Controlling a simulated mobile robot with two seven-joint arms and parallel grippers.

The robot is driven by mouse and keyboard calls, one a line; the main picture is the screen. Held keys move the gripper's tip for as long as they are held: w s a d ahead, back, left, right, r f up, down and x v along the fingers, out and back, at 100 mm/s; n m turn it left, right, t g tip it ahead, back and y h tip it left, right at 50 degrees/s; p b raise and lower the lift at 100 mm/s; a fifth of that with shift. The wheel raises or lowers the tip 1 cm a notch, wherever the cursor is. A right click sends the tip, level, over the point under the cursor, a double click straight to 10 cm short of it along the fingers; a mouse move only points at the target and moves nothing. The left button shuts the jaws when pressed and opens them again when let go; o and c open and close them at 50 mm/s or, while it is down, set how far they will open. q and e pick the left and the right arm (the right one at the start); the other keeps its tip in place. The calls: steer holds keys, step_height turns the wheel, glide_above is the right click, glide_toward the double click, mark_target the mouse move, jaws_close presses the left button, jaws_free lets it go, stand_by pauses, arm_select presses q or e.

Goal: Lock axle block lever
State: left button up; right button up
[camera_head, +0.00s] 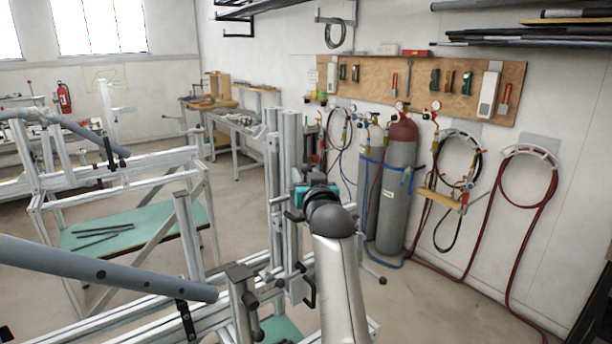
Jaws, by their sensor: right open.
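My right arm reaches up from the bottom centre, and its right gripper (298,203) is beside the upright aluminium posts (272,185) of the jig. My wrist hides much of the gripper; its jaws are open. I cannot tell whether they touch anything. A black handle (309,291) shows on the jig below my gripper. I cannot tell for sure which part is the axle block lever. My left gripper is out of view.
A second frame jig (130,178) stands behind on the left, with a teal shelf (150,232) holding dark rods. Gas cylinders (398,190) and hoses (525,195) line the right wall. The floor (435,300) at the right front is mostly clear.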

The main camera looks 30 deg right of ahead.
jaws_close()
steer(key=shift+r, duration=0.1)
